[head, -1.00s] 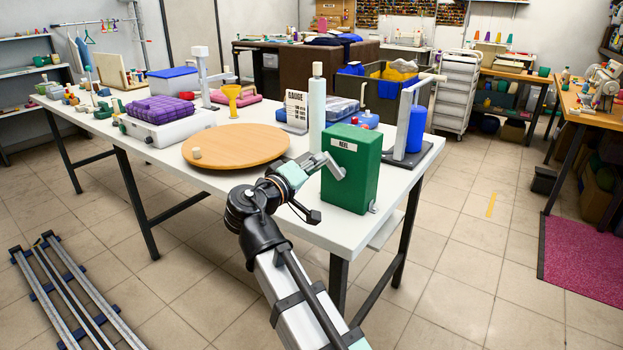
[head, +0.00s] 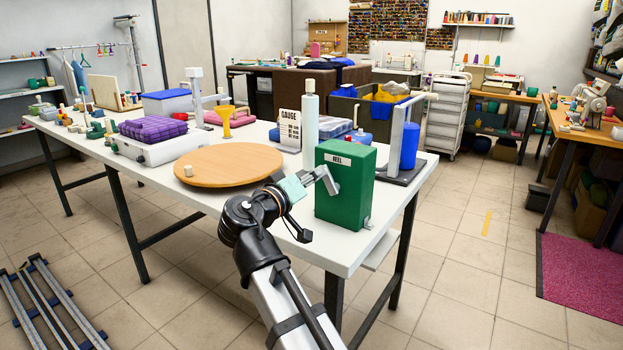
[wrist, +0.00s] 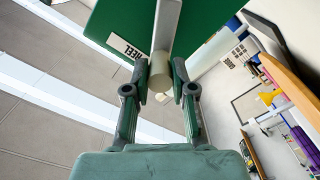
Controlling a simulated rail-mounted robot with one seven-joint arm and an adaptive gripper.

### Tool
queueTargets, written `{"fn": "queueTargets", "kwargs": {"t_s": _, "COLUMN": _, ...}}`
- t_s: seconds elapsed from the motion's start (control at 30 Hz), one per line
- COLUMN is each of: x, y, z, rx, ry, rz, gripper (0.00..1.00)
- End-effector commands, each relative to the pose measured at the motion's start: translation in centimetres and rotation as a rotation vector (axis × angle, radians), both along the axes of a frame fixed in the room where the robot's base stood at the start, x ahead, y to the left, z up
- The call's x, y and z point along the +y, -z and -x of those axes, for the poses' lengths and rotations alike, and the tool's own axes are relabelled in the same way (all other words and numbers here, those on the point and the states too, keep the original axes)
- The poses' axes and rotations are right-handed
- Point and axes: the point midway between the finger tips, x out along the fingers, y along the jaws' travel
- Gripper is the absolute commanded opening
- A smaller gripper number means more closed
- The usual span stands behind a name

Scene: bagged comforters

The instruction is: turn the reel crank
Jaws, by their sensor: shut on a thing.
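The reel (head: 350,205) is a green box with a white "REEL" label, standing at the near right edge of the white table (head: 290,243). Its crank (head: 332,184) is a grey bar on the box's near face. In the wrist view, the crank bar (wrist: 167,28) comes down from the top across the green reel (wrist: 125,25) and ends in a pale round knob (wrist: 160,75). My gripper (head: 318,175) reaches the crank from the left. In the wrist view, my gripper (wrist: 160,82) has its two fingers on either side of the knob, shut on it.
A round wooden turntable (head: 228,163) with a small peg lies left of my gripper. A tall pale cylinder (head: 310,122) and a gauge sign (head: 289,130) stand behind the reel. A stand with a blue roll (head: 409,146) is close on its right.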

Motion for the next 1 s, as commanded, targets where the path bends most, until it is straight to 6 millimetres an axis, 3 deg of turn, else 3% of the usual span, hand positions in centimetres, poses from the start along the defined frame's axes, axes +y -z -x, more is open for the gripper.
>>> {"fn": "queueTargets", "kwargs": {"t_s": 0.03, "x": -0.1, "y": 0.0, "z": 0.0, "rx": 0.001, "ry": 0.001, "rz": 0.001, "gripper": 0.00}}
{"fn": "queueTargets", "kwargs": {"t_s": 0.07, "x": -0.1, "y": 0.0, "z": 0.0, "rx": 0.001, "ry": 0.001, "rz": 0.001, "gripper": 0.35}}
{"fn": "queueTargets", "kwargs": {"t_s": 0.1, "x": 0.0, "y": 0.0, "z": 0.0, "rx": 0.001, "ry": 0.001, "rz": 0.001, "gripper": 0.49}}
{"fn": "queueTargets", "kwargs": {"t_s": 0.57, "x": 0.4, "y": 0.0, "z": 0.8, "rx": 0.000, "ry": -0.001, "rz": 0.001, "gripper": 0.49}}
{"fn": "queueTargets", "kwargs": {"t_s": 1.0, "x": 4.2, "y": 0.0, "z": 7.3, "rx": 0.000, "ry": -0.003, "rz": 0.001, "gripper": 0.49}}
